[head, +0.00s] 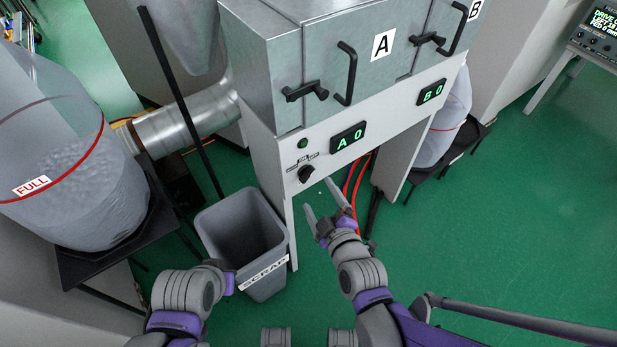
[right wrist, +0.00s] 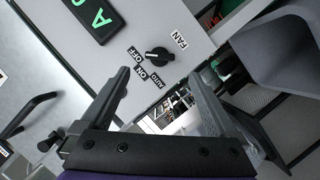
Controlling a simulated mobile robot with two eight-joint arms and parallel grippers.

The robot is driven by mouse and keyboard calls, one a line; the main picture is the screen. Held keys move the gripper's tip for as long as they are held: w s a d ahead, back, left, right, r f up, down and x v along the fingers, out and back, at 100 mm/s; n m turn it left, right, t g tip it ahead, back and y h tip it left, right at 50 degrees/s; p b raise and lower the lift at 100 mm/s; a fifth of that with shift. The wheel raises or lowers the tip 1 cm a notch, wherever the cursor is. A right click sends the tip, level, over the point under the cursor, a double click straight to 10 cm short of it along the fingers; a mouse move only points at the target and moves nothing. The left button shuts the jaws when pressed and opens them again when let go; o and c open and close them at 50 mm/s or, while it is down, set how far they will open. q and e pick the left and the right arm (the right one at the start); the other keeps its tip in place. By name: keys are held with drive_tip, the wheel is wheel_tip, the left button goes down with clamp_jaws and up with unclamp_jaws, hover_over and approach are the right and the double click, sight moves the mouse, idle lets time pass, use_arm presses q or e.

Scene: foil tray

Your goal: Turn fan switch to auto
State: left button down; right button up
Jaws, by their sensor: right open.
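The fan switch is a black rotary knob (head: 306,174) on the pale front panel of the cabinet. In the right wrist view the knob (right wrist: 160,54) has a white mark on the side towards OFF; the ON and AUTO labels lie around it, and FAN is printed beside it. My right gripper (head: 317,193) is open and empty, just below and right of the knob. In the right wrist view its fingers (right wrist: 161,74) lie either side of the knob's line, apart from it. My left arm shows at the lower left, but its gripper fingers do not show.
A grey scrap bin (head: 240,225) stands below and left of the knob. Display A (head: 348,136) and a green light (head: 303,143) are near the knob. Black door handles (head: 346,75) stick out above. Red hoses (head: 356,180) hang behind the gripper. Green floor is free at the right.

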sight(308, 177)
drive_tip(key=x, duration=0.8)
drive_tip(key=shift+c, duration=0.3)
drive_tip(key=shift+d, duration=0.1)
drive_tip(key=c, duration=1.3)
